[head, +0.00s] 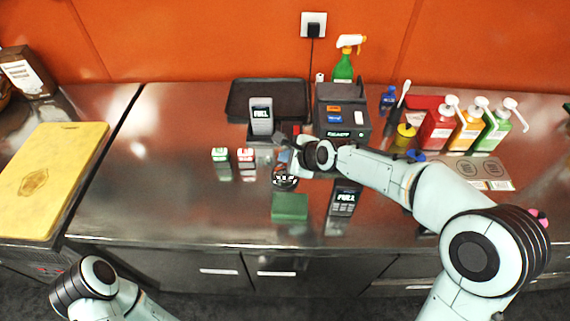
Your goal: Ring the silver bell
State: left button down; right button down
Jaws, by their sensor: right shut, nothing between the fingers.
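A small round shiny thing with dark and bright bands, which looks like the silver bell (285,182), sits on the steel counter in the middle of the head view. My right gripper (283,163) is shut and empty, just behind and above it. The gripper and its wrist partly cover that spot, so I cannot tell whether the fingers touch the bell. My left gripper is out of view; only part of my left arm shows at the bottom left.
A green block (289,207) lies in front of the bell. A card terminal (342,203) is to its right, with another (261,117) behind. Two small boxes, green (221,155) and red (245,155), stand left. Sauce bottles (437,127) stand right; a yellow board (50,178) lies far left.

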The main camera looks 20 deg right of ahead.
jog(key=shift+f, duration=0.1)
dwell(0.5)
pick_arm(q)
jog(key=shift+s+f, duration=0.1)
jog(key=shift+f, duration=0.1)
pick_arm(e)
jog(key=shift+f, duration=0.35)
pick_arm(q)
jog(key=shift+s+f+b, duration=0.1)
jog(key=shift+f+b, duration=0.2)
jog(key=shift+b, duration=0.1)
pick_arm(e)
jog(key=shift+f, duration=0.45)
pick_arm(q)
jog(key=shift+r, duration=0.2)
pick_arm(e)
jog(key=shift+r, duration=0.15)
pick_arm(q)
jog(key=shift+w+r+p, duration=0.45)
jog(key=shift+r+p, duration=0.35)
jog(key=shift+p, duration=0.05)
pick_arm(e)
jog(key=shift+r, duration=0.7)
